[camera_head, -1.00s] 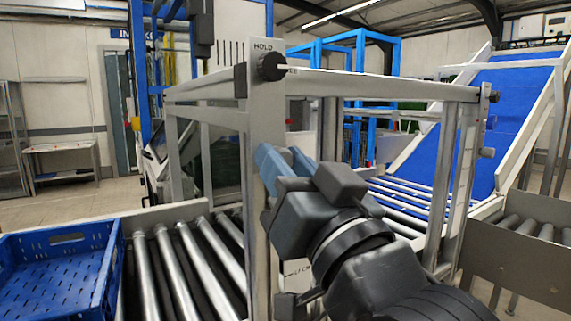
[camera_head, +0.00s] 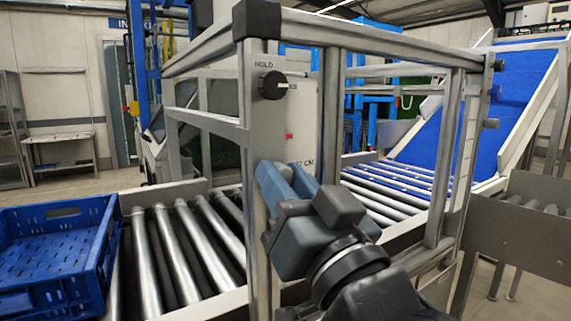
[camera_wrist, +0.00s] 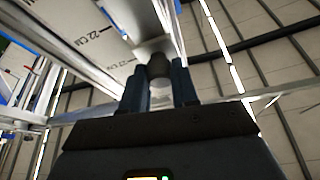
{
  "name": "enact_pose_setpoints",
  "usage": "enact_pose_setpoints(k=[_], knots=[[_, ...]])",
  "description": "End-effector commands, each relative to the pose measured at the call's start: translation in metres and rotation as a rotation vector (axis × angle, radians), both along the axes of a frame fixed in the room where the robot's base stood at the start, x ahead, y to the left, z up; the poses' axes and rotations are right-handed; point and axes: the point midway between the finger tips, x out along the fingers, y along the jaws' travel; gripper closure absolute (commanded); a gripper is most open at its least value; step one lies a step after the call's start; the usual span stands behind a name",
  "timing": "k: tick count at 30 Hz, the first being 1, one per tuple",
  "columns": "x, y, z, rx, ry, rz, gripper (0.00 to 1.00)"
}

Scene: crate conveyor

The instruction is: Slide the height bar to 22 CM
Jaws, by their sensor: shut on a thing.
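The height bar (camera_head: 205,125) is a pale crossbar on a grey upright plate with a black knob marked HOLD (camera_head: 272,86). My gripper (camera_head: 287,178) is shut on the bar's front part, below that knob. In the wrist view, the fingers (camera_wrist: 159,88) close around a pale piece, with a dark round knob (camera_wrist: 158,66) at their tips. A white scale plate (camera_wrist: 75,22) reads 22 CM, with another, partly readable mark beside it. In the head view, a CM mark on the plate behind my gripper is partly covered, and its number is unclear.
The grey frame's top rail (camera_head: 400,42) with a black corner cap (camera_head: 257,18) stands above the plate. A grey-sided roller section (camera_head: 515,225) is at right.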

Motion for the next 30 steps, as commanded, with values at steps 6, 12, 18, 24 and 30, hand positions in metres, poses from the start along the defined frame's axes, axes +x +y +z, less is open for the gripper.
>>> enact_pose_setpoints(k=[6,12,18,24,30], knots=[[0.000,0.000,-0.058,-0.001,0.002,-0.001,1.00],[0.000,0.000,-0.084,0.000,0.002,0.000,1.00],[0.000,0.000,-0.092,-0.001,0.002,-0.001,1.00],[0.000,0.000,-0.092,-0.002,0.003,-0.002,1.00],[0.000,0.000,-0.092,-0.001,0.002,-0.002,0.66]])
